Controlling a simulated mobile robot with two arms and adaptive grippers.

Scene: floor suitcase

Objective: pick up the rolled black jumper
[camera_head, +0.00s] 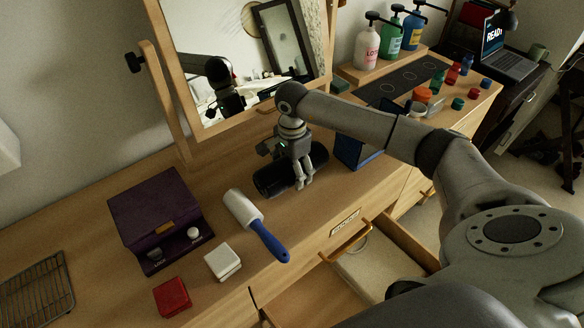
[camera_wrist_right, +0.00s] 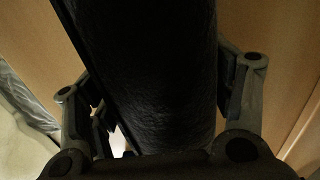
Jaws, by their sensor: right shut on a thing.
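The rolled black jumper (camera_head: 269,181) lies on the wooden dresser top in front of the mirror, in the head view. My right gripper (camera_head: 302,180) comes down over it from above and is shut on it, with its fingers on either side of the roll. In the right wrist view, the dark roll (camera_wrist_right: 150,75) fills the middle between the two fingers of the right gripper (camera_wrist_right: 165,100). I cannot tell if the roll is lifted off the surface. My left gripper is not in view.
The mirror (camera_head: 240,60) stands behind. An open drawer (camera_head: 385,265) is in front.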

